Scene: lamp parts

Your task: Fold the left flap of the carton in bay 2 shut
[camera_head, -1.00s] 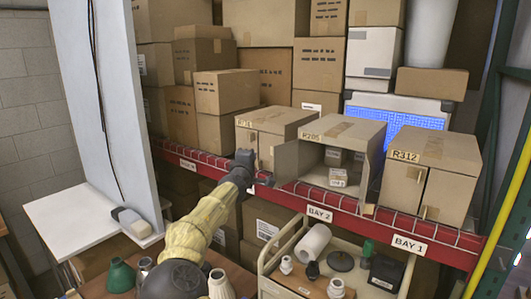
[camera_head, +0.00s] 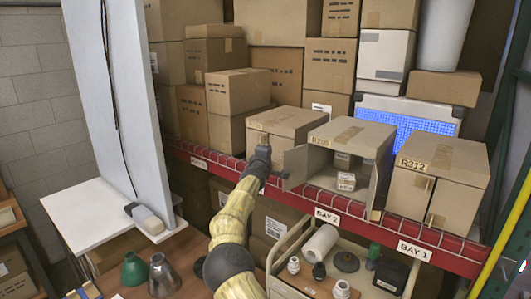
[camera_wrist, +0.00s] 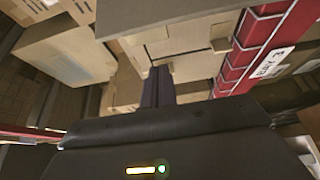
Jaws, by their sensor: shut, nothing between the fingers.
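The bay 2 carton (camera_head: 350,134), marked R205, stands on the shelf with its front open and small boxes (camera_head: 346,182) inside. Its left flap (camera_head: 295,168) sticks outward from the left front edge. Its right flap (camera_head: 378,182) also stands open. My gripper (camera_head: 262,153) is shut and empty, just left of the left flap, in front of the neighbouring carton. Whether it touches the flap I cannot tell. In the wrist view the shut fingers (camera_wrist: 158,85) point towards pale cardboard surfaces; which one is the flap is unclear.
A closed carton (camera_head: 284,120) stands left of the bay 2 carton, and closed carton R312 (camera_head: 440,160) stands right. The red shelf beam (camera_head: 400,232) runs below them. A cart (camera_head: 285,240) with lamp parts stands in front. A white panel (camera_head: 115,90) rises at left.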

